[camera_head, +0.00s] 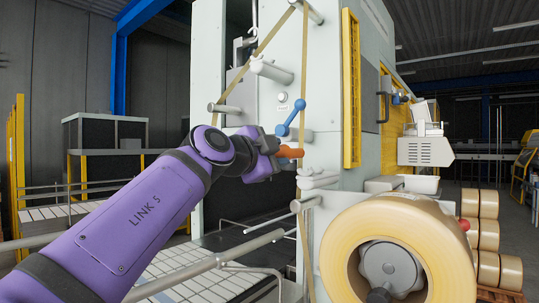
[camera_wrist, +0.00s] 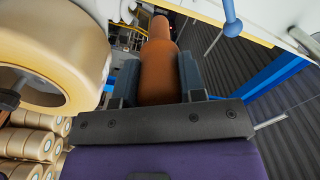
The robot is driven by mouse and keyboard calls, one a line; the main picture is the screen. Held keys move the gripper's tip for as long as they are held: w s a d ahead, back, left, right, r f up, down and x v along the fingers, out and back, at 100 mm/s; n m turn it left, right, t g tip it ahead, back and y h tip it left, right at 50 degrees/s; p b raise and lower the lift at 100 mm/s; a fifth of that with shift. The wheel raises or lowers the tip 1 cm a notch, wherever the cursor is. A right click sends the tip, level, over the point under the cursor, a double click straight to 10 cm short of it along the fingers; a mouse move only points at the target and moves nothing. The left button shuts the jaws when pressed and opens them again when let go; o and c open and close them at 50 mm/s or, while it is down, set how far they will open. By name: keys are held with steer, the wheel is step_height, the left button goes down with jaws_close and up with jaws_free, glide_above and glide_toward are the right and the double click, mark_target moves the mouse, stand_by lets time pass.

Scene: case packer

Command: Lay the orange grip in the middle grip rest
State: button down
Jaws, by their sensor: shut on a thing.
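My gripper (camera_head: 274,147) is in front of the pale machine face, at the end of my purple arm. It is shut on the orange grip (camera_head: 291,152), which sticks out to the right of the fingers in the head view. In the wrist view, the orange grip (camera_wrist: 158,65) lies between the two dark fingers of my gripper (camera_wrist: 158,82) and points away from the palm. The grip is held clear of the machine face as far as I can tell. I cannot make out the middle grip rest for certain in either view.
A blue lever (camera_head: 291,118) with ball ends is just above the grip. Pale rollers (camera_head: 272,71) carry a tan tape strip nearby. A large tape roll (camera_head: 345,232) stands low on the right. Stacked rolls (camera_head: 487,235) stand farther right.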

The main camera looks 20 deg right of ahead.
mark_target(295, 157)
steer(key=shift+x, duration=3.9)
steer(key=shift+f, duration=0.4)
steer(key=shift+f, duration=0.95)
steer(key=shift+f, duration=0.1)
jaws_free()
steer(key=shift+s, duration=0.1)
